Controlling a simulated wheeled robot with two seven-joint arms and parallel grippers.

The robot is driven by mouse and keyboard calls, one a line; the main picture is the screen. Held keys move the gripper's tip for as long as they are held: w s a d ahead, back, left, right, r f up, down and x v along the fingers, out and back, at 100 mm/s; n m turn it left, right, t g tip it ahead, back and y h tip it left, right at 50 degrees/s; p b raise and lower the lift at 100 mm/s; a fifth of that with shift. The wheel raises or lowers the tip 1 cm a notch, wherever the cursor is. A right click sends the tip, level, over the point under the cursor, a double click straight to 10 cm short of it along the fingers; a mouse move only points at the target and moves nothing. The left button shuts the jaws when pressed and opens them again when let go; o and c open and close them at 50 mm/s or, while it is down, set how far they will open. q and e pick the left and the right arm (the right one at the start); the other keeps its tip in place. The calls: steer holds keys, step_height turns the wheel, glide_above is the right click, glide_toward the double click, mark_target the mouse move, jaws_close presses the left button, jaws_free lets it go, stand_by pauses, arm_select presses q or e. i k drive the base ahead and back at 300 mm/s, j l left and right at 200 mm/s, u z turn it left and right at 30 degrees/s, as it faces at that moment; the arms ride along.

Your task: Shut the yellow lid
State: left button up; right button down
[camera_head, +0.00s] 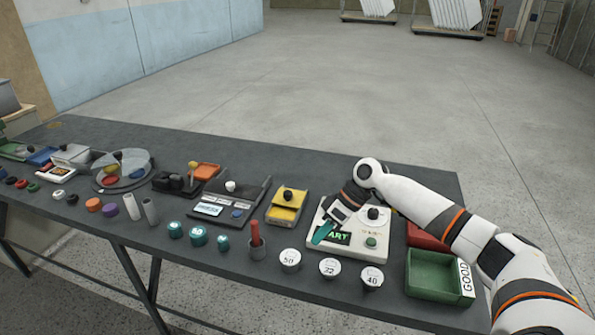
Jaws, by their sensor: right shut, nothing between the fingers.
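A small box with a yellow top (280,213) and a black knob stands on the dark table, left of the white control panel. I cannot tell how far its yellow lid is open. My left gripper is not in view.
The white panel (378,253) has a black knob and a green button. Green and red bins (440,289) stand at the right end. White weights (329,271), a red-handled tool in a cup (256,246) and teal pieces stand in front. A dark console (229,206) stands left of the yellow box.

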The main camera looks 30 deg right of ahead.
mark_target(289, 194)
steer(key=i+l, duration=1)
